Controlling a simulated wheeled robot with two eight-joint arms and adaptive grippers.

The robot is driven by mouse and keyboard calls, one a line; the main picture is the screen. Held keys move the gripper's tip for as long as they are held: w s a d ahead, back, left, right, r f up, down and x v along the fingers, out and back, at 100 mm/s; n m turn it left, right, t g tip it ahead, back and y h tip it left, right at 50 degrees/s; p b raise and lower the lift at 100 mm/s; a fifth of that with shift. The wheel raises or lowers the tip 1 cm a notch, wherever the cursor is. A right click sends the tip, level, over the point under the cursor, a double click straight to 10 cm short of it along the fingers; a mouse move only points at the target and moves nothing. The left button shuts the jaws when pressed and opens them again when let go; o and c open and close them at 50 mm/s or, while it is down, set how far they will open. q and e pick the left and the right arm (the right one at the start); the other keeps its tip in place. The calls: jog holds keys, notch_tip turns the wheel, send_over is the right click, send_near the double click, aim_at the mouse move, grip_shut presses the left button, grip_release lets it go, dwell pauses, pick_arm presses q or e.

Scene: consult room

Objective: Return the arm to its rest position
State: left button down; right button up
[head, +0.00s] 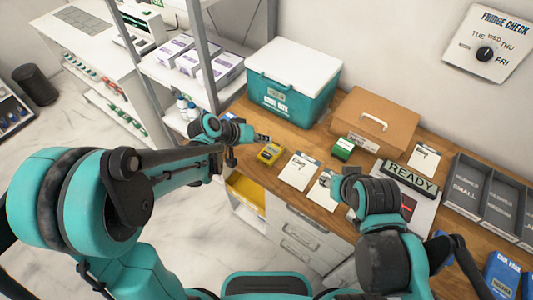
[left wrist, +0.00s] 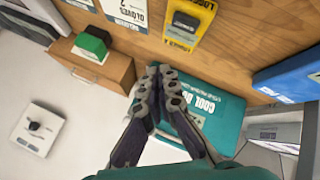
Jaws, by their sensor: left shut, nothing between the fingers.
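My left gripper (head: 263,138) reaches in from the left over the counter, beside the yellow device and in front of the teal cool box. Its two fingers are closed together with nothing between them. In the left wrist view the closed fingertips (left wrist: 160,76) show in front of the cool box. My left arm (head: 150,170) is stretched out from the lower left. My right arm (head: 385,245) is bent at the lower right, over the counter's front edge. I cannot make out its gripper.
The wooden counter (head: 455,222) carries a teal cool box (head: 290,85), a brown box (head: 375,118), a yellow device (head: 270,153), clipboards, a READY sign (head: 410,176) and grey bins (head: 465,190). A shelf post (head: 205,55) stands close behind my left wrist.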

dwell(0.4)
pick_arm(q)
jog(key=s+a+r+n+t+y+b, duration=0.1)
jog(key=s+a+y+b, duration=0.4)
jog(key=s+a, duration=1.2)
jog(key=shift+s+r+n+t+y, duration=0.2)
jog(key=shift+s+n+t+y, duration=0.2)
jog(key=shift+s+y, duration=0.6)
jog(key=shift+w, duration=0.2)
